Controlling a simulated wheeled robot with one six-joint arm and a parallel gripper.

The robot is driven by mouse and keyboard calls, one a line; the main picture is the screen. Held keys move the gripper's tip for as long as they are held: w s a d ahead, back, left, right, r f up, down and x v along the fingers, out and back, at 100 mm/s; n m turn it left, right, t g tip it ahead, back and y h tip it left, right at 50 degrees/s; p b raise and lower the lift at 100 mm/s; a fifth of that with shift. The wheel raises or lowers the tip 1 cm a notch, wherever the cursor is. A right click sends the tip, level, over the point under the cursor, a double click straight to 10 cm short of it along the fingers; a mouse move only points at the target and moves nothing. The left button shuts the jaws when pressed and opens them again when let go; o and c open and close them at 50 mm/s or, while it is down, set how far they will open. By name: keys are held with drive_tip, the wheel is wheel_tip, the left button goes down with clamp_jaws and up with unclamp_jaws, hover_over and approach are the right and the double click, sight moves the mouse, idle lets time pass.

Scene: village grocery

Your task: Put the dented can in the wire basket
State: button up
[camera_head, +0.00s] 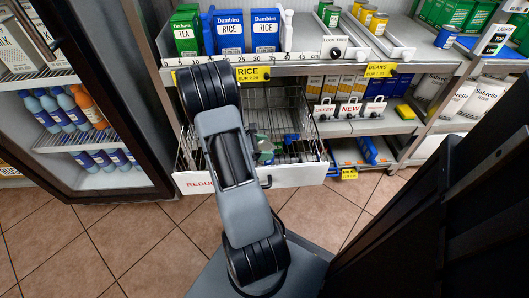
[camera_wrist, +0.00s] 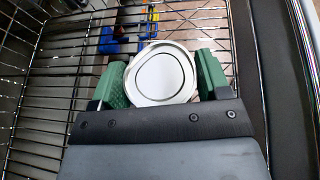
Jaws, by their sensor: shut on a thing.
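The can (camera_wrist: 160,74) shows its pale metal lid in the wrist view, with a rim that looks out of round at the lower right. My gripper (camera_wrist: 161,78) is shut on it, one green fingertip on each side. The wire basket (camera_head: 290,100) hangs below the rice shelf, with a white front board (camera_head: 300,175) reading "REDU…". In the head view my gripper (camera_head: 265,150) is within the basket's outline, and my arm hides part of the basket. The basket's wires (camera_wrist: 60,72) surround the can in the wrist view. I cannot tell whether the can touches the basket floor.
A small blue item (camera_wrist: 107,40) shows by the wires beyond the can. Rice boxes (camera_head: 265,32) and a tea box (camera_head: 186,32) stand on the shelf above. A fridge with bottles (camera_head: 85,105) is at left.

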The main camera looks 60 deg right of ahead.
drive_tip(key=shift+f, duration=0.7)
drive_tip(key=shift+f, duration=0.2)
drive_tip(key=o, duration=1)
drive_tip(key=shift+o, duration=0.2)
drive_tip(key=shift+r, duration=0.2)
drive_tip(key=shift+w+a+r, duration=0.15)
drive_tip(key=shift+w+r, duration=0.05)
drive_tip(key=p+v, duration=0.4)
drive_tip(key=v, duration=0.7)
drive_tip(key=shift+a, duration=0.2)
